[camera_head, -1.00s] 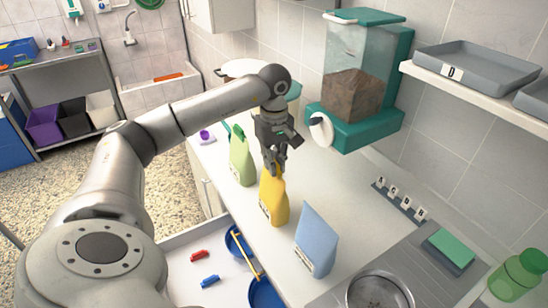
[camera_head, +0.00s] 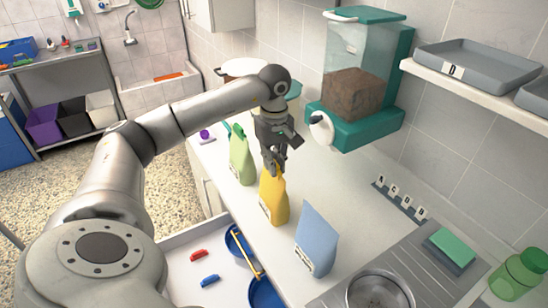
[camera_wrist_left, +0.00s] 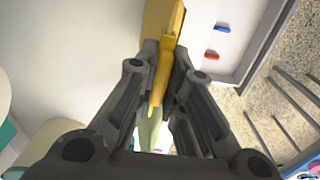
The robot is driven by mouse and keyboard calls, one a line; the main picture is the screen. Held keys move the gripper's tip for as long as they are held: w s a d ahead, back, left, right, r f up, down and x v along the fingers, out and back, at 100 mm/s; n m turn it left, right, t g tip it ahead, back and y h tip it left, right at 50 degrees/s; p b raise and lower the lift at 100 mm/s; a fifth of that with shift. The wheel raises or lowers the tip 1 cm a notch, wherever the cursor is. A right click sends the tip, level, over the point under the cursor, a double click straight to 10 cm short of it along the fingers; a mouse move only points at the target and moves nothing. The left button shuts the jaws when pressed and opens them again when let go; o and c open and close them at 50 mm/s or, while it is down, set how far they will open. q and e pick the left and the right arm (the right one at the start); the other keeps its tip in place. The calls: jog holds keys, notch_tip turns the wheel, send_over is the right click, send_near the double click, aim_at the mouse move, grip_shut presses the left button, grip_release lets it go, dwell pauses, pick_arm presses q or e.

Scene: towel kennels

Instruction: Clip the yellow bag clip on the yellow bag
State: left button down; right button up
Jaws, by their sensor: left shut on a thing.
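The yellow bag (camera_head: 274,203) stands upright on the white counter, between a green bag and a blue bag. My left gripper (camera_head: 275,166) is right at the top of the yellow bag, pointing down. In the left wrist view, my left gripper (camera_wrist_left: 165,62) is shut on the long yellow bag clip (camera_wrist_left: 163,70). The yellow bag (camera_wrist_left: 153,20) shows beside the clip at the top of that view. The fingers hide much of the bag's top edge, and I cannot tell whether the clip grips it. My right gripper is not in view.
The green bag (camera_head: 241,158) and blue bag (camera_head: 316,242) stand close on either side. A teal food dispenser (camera_head: 366,125) hangs behind.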

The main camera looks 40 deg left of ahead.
pick_arm(q)
jog(key=c, duration=1)
grip_release()
jog(key=shift+o, duration=0.2)
jog(key=shift+r, duration=0.1)
jog(key=shift+r+p, duration=1.8)
jog(key=shift+r, duration=0.6)
